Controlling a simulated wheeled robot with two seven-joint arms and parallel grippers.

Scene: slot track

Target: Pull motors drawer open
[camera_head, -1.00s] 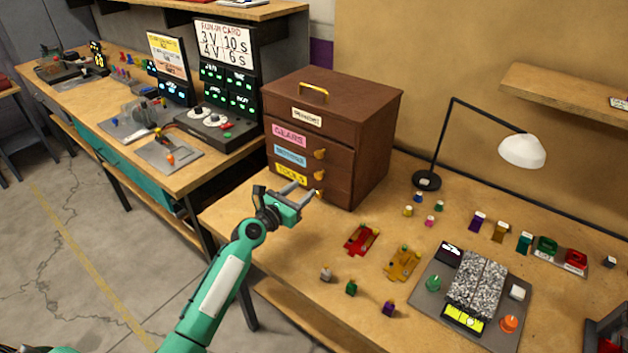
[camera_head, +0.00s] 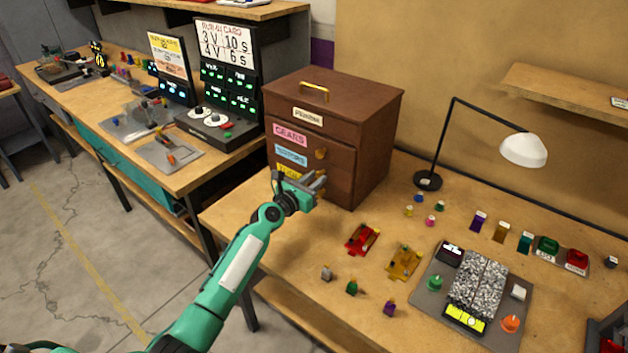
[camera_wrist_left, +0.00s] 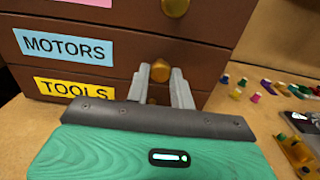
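The brown drawer cabinet (camera_head: 368,150) stands at the back left of the bench. Its motors drawer, marked by the blue MOTORS label (camera_wrist_left: 63,47), looks flush with the front. The same label shows in the head view (camera_head: 290,155). My left gripper (camera_head: 318,183) is at the cabinet front. In the left wrist view, its fingers (camera_wrist_left: 162,84) stand close together on either side of a brass knob (camera_wrist_left: 158,94), which appears to be the motors drawer's. They look closed on it. The gears knob (camera_wrist_left: 175,6) is above. The lowest knob is hidden. My right gripper is out of view.
A lamp (camera_head: 428,181) stands right of the cabinet. Red (camera_head: 361,240) and yellow (camera_head: 403,262) parts and several small coloured pieces lie on the bench. A grey panel (camera_head: 424,300) is farther right. The bench just before the cabinet is mostly clear.

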